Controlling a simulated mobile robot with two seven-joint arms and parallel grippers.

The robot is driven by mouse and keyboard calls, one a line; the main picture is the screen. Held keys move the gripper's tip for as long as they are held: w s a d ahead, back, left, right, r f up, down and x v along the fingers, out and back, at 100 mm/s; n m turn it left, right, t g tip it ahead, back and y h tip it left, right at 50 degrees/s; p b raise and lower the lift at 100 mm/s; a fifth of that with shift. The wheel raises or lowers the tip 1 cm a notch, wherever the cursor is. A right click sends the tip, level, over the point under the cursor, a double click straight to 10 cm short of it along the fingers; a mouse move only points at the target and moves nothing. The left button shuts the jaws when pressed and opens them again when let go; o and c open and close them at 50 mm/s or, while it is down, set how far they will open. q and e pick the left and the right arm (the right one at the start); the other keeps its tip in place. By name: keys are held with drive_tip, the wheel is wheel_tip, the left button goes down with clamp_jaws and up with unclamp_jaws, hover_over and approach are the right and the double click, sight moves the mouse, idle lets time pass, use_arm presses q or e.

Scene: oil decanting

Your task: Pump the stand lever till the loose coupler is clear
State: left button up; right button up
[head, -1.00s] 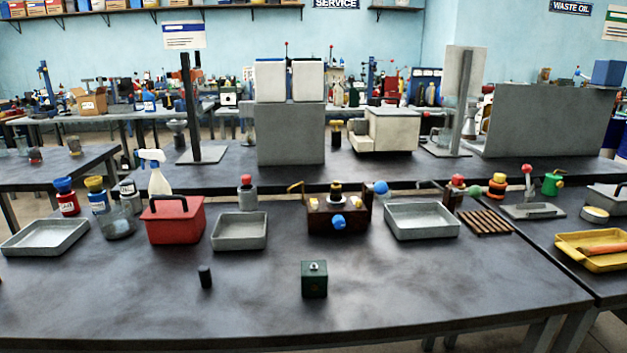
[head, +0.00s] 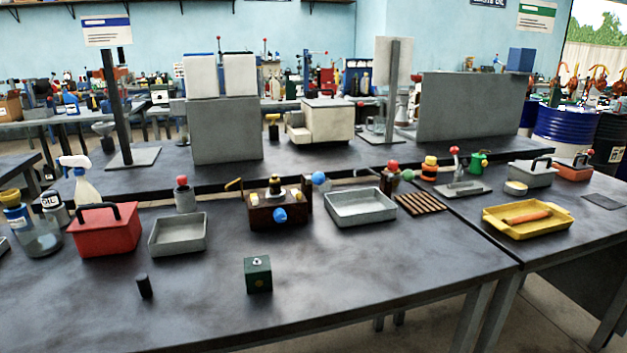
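Neither of my grippers is in view. A brown block-like stand (head: 277,210) with blue knobs and a yellow-and-black top stands on the near table. A thin orange-tan handle (head: 234,184) sticks out at its upper left; I cannot tell if this is the stand lever. A red-knobbed lever (head: 455,165) rises from a flat grey plate (head: 468,189) on the right table. A small black cylinder (head: 144,286) stands upright at the front left, and a dark green cube (head: 258,275) sits to its right. I cannot tell which part is the loose coupler.
Grey trays (head: 178,234) and (head: 360,206) flank the brown stand. A red toolbox (head: 104,231) and a spray bottle (head: 84,185) are at the left. A slatted brown rack (head: 421,204) and yellow tray (head: 527,219) are at the right.

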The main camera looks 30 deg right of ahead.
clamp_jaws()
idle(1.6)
